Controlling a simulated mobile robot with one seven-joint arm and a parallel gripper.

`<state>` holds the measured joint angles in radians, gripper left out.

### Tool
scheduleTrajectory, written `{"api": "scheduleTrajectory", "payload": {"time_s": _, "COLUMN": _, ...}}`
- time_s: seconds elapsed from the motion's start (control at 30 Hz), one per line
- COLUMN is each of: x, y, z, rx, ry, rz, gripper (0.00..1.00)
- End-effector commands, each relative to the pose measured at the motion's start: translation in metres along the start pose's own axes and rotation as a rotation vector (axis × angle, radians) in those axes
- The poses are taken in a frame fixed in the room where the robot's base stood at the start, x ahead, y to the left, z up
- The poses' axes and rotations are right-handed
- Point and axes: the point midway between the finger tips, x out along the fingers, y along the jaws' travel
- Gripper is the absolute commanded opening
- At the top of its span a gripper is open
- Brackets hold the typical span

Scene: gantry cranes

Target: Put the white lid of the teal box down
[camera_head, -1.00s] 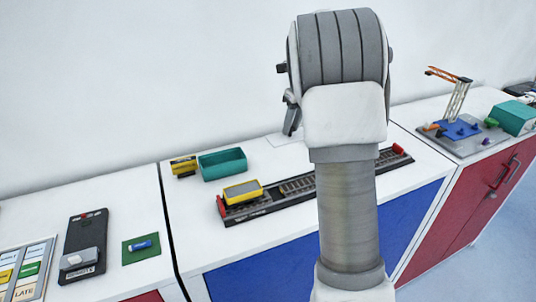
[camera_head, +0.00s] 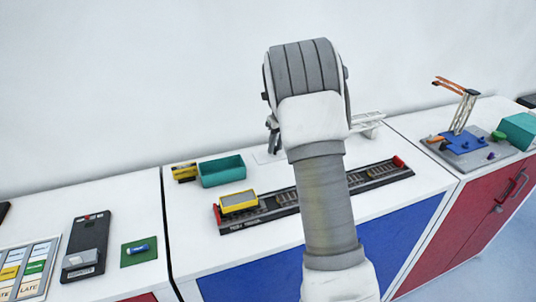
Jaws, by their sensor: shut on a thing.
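The teal box (camera_head: 222,172) stands open on the middle cabinet top, its inside showing. My gripper (camera_head: 272,148) is mostly hidden behind my arm, with only its left side showing. It is shut on the white lid (camera_head: 265,157), a thin pale panel right of the teal box. The lid is low over the white top, its right part hidden by my arm. I cannot tell whether it touches the surface.
A yellow wagon (camera_head: 239,201) stands on a dark track (camera_head: 285,199) in front. A yellow-black block (camera_head: 184,172) is left of the teal box. A white rack (camera_head: 367,124) lies behind my arm. A crane model (camera_head: 463,112) and another teal box (camera_head: 519,131) stand at right.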

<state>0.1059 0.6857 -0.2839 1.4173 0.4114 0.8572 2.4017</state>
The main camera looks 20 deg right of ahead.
Motion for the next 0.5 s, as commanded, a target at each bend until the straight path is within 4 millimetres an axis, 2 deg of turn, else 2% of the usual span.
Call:
{"api": "scheduleTrajectory", "payload": {"time_s": 0.1, "x": 0.014, "y": 0.007, "z": 0.014, "rx": -0.001, "ry": 0.001, "rz": -0.001, "gripper": 0.0}}
{"api": "scheduleTrajectory", "payload": {"time_s": 0.23, "x": 0.023, "y": 0.011, "z": 0.021, "rx": -0.001, "ry": -0.001, "rz": -0.001, "gripper": 0.0}}
{"api": "scheduleTrajectory", "payload": {"time_s": 0.33, "x": 0.031, "y": 0.012, "z": 0.019, "rx": 0.001, "ry": 0.001, "rz": 0.0, "gripper": 0.0}}
{"api": "scheduleTrajectory", "payload": {"time_s": 0.5, "x": 0.055, "y": 0.012, "z": 0.012, "rx": 0.001, "ry": 0.003, "rz": 0.001, "gripper": 0.0}}
